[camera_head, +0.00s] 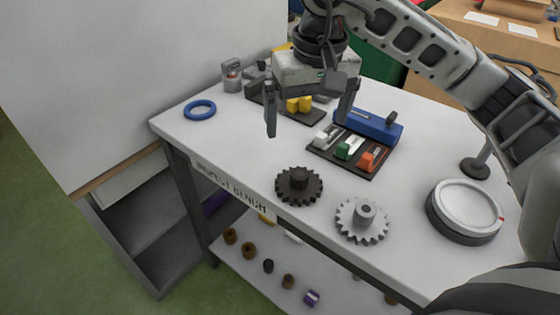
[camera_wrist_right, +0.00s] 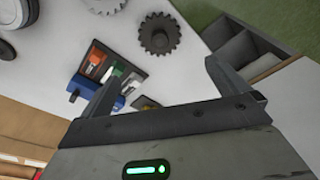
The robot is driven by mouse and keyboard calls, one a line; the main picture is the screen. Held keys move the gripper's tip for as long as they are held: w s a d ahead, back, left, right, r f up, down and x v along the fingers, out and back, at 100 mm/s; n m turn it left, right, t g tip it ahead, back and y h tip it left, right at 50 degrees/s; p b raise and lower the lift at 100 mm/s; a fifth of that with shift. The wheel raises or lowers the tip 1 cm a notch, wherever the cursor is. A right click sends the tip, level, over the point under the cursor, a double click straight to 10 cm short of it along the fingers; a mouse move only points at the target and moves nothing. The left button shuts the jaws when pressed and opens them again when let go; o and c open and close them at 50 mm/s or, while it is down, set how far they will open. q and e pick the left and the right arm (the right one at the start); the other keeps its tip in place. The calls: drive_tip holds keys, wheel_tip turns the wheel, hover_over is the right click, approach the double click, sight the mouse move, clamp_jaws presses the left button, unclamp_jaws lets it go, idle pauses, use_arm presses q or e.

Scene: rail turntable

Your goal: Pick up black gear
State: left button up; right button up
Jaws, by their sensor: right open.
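My right gripper (camera_head: 308,128) is open and empty. It hangs above the bench behind the gear, apart from it, with its fingers (camera_wrist_right: 160,98) spread in the wrist view. A grey gear (camera_head: 362,221) lies to the right of the black one. My left gripper is in neither view.
A dark tray (camera_head: 345,157) with white, green and orange blocks and a blue box (camera_head: 368,125) sit behind the gears. A blue ring (camera_head: 200,109) lies at left. A round white-topped turntable (camera_head: 466,207) stands at right. Small parts lie on the lower shelf (camera_head: 262,236).

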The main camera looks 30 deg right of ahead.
hover_over(299, 173)
drive_tip(key=f, duration=0.6)
drive_tip(key=f+p, duration=0.1)
drive_tip(key=f, duration=0.2)
drive_tip(key=shift+s+d+f, duration=0.1)
drive_tip(key=shift+s+f, duration=0.2)
drive_tip(key=shift+s, duration=0.1)
drive_tip(key=shift+f, duration=0.85)
drive_tip(key=f, duration=0.1)
drive_tip(key=f+p, duration=0.1)
drive_tip(key=f, duration=0.1)
drive_tip(key=shift+w+f, duration=0.25)
drive_tip(key=shift+w, duration=0.05)
drive_tip(key=shift+f, duration=0.35)
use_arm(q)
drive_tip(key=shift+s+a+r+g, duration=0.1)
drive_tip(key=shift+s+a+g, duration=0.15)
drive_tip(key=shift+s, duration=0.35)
use_arm(e)
drive_tip(key=shift+w+r, duration=0.1)
drive_tip(key=c, duration=1.1)
